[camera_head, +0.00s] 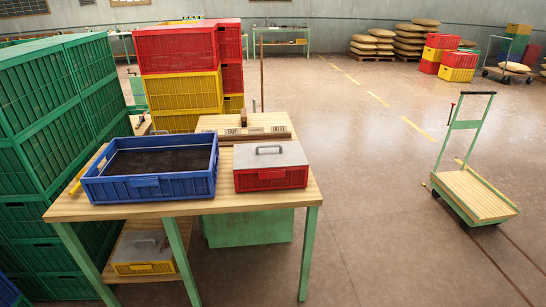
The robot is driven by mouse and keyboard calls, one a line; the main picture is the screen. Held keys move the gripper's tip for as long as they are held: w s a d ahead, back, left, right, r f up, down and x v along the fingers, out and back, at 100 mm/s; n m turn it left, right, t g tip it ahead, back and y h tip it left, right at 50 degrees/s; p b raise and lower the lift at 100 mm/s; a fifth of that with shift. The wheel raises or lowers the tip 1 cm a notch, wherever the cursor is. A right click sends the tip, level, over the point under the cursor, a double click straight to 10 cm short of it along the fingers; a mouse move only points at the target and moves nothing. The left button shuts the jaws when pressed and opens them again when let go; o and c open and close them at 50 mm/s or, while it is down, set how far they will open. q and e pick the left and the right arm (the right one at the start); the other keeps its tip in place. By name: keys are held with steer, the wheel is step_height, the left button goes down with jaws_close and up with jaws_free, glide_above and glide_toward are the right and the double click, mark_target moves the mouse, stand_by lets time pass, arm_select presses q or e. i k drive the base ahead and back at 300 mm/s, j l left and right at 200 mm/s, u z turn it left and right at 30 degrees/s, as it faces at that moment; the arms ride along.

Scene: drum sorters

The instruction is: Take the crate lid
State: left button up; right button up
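A grey crate lid (285,155) with a raised metal handle (270,149) lies on a small red crate (262,180) at the right of the wooden table. A second grey lid (138,246) with a handle sits on a small yellow crate (144,268) on the shelf under the table. Neither of my grippers shows in the head view, so nothing is seen touching either lid.
A blue crate (145,190) with dark contents stands on the table (240,205), left of the red one. Green crates (50,95) are stacked at left, red and yellow crates (182,95) behind. A trolley (472,192) stands at right; the floor between is clear.

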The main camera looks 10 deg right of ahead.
mark_target(279, 155)
steer(key=i+l, duration=0.15)
steer(key=l, duration=0.25)
steer(key=i+l, duration=0.15)
steer(key=l, duration=0.25)
steer(key=i+l, duration=0.2)
steer(key=l, duration=0.2)
steer(key=i+l+u, duration=0.1)
steer(key=l, duration=0.3)
